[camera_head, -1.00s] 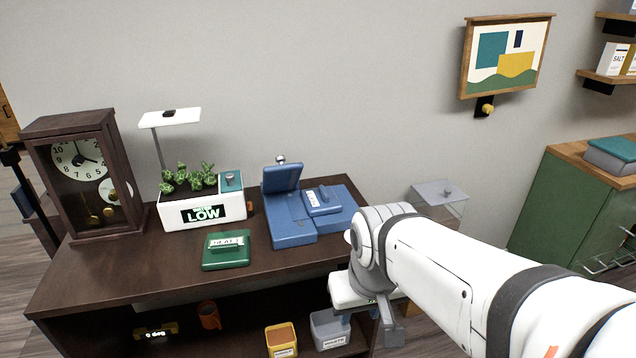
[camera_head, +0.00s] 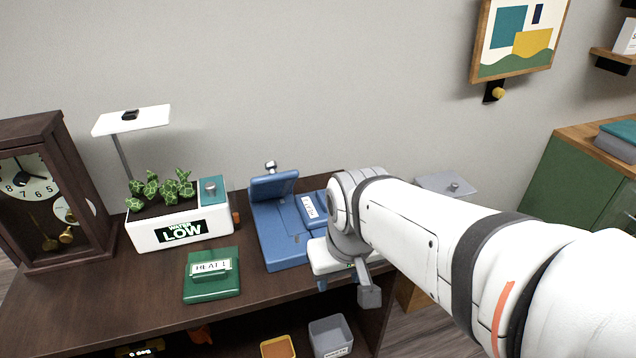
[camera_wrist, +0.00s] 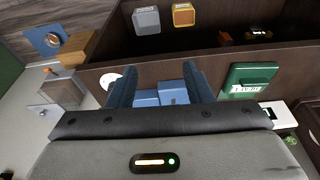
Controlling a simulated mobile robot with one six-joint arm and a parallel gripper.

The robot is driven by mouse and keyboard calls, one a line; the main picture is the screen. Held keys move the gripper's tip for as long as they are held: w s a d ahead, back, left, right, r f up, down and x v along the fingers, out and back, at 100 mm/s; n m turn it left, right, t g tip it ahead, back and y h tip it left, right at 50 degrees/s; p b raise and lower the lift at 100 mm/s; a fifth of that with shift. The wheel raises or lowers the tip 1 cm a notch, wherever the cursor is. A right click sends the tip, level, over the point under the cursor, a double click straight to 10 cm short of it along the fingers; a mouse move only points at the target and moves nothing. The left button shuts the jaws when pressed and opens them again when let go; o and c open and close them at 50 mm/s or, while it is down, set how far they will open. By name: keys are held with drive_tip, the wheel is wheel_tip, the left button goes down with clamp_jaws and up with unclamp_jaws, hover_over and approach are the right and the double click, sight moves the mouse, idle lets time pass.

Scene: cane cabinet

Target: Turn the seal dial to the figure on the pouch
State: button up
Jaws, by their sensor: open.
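A green flat item (camera_head: 213,285), perhaps the pouch, lies on the dark cabinet top (camera_head: 110,310) with a white label that seems to read "HEAT 1". It also shows in the wrist view (camera_wrist: 250,74). A blue machine (camera_head: 282,232), perhaps the sealer, stands right of it with its flap (camera_head: 273,187) raised and a small metal knob (camera_head: 270,166) at the flap's top. I cannot make out a dial or its figure. My gripper (camera_wrist: 160,84) is open; the machine's blue top shows between its fingers. In the head view my arm hides the machine's right side.
A white planter (camera_head: 150,235) marked "WATER LOW" and a clock (camera_head: 35,190) stand at the left. A lidded box (camera_head: 445,185) is behind my arm. Bins, one grey (camera_head: 330,335) and one orange (camera_head: 277,348), sit on the lower shelf. The front left cabinet top is clear.

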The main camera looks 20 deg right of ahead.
drive_tip(key=shift+o, duration=0.5)
drive_tip(key=w+d+f, duration=0.2)
drive_tip(key=w+d, duration=0.1)
drive_tip(key=w, duration=0.2)
drive_tip(key=w+d+f+m+t, duration=0.1)
drive_tip(key=w+d+f, duration=0.1)
drive_tip(key=w, duration=0.3)
drive_tip(key=shift+d, duration=0.55)
drive_tip(key=shift+m+t, duration=0.5)
drive_tip(key=shift+m, duration=0.1)
drive_tip(key=w+d+f, duration=0.2)
drive_tip(key=w+f, duration=0.1)
drive_tip(key=f, duration=0.1)
drive_tip(key=w+d+f+b, duration=0.1)
drive_tip(key=w+d+f, duration=0.2)
drive_tip(key=f, duration=0.1)
drive_tip(key=w+d+f, duration=0.3)
drive_tip(key=f, duration=0.1)
drive_tip(key=shift+d, duration=0.25)
drive_tip(key=shift+r, duration=0.1)
drive_tip(key=c, duration=0.9)
drive_tip(key=shift+o, duration=0.2)
drive_tip(key=shift+a, duration=0.25)
drive_tip(key=shift+d, duration=0.2)
drive_tip(key=shift+c, duration=0.5)
drive_tip(key=shift+r, duration=0.1)
